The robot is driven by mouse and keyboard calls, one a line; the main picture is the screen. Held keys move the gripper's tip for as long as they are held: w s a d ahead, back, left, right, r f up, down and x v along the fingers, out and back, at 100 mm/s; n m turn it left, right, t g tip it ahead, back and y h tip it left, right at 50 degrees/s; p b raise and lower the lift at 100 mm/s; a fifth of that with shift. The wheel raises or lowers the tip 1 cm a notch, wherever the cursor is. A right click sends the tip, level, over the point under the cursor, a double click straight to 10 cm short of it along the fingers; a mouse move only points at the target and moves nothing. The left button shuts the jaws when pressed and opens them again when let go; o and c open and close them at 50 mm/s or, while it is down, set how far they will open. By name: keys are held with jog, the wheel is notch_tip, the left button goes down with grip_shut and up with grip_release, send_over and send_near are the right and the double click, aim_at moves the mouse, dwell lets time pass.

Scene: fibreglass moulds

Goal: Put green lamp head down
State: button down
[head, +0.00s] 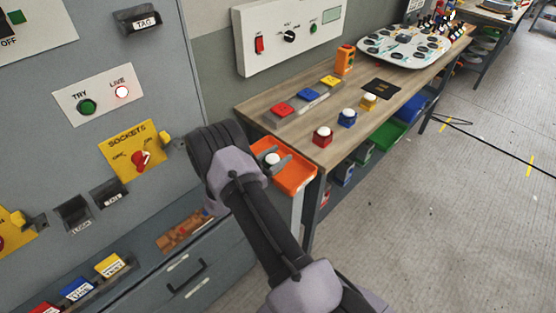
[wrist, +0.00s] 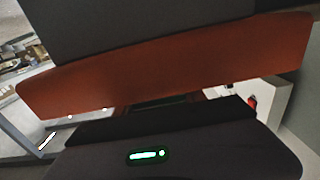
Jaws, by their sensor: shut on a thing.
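The lamp head's body is mostly hidden by the fingers. I cannot tell whether the lamp head touches the tray floor.
On the bench (head: 300,132) stand red (head: 322,136), blue (head: 347,118) and yellow (head: 369,102) white-domed lamp heads. Behind them are a red pad (head: 282,109), a blue pad (head: 308,95) and a yellow pad (head: 330,81). A grey cabinet (head: 160,100) stands close at left. The floor at right is mostly clear.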

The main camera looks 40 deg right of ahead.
jog(key=shift+f, duration=0.3)
jog(key=shift+f, duration=0.15)
jog(key=c, duration=0.7)
grip_release()
